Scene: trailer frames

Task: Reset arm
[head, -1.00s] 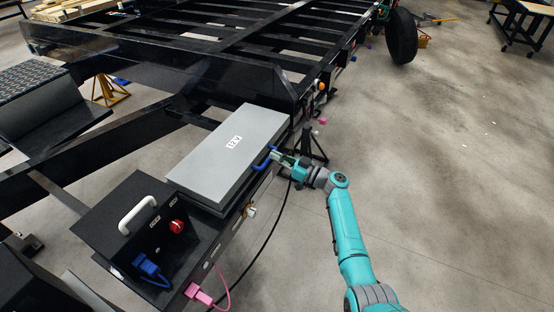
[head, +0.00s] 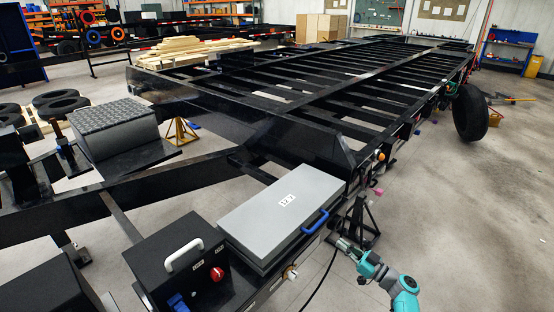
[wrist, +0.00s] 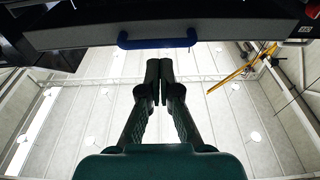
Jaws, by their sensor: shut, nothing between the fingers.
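My teal arm's gripper (head: 342,243) is at the lower right in the head view, below and to the right of the grey box (head: 282,203) marked 12V. Its fingers are shut and empty. In the wrist view the gripper (wrist: 159,75) points up, its two dark fingertips together. The box's blue handle (head: 315,222) is on the edge facing my arm. It also shows in the wrist view as a blue handle (wrist: 156,43) above the fingertips. A gap seems to lie between fingers and handle in the head view.
A black trailer frame (head: 262,146) fills the middle. A black box with a white handle (head: 184,254) and a red knob (head: 216,274) stands left of the grey box. A black jack stand (head: 362,222) is near my gripper.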

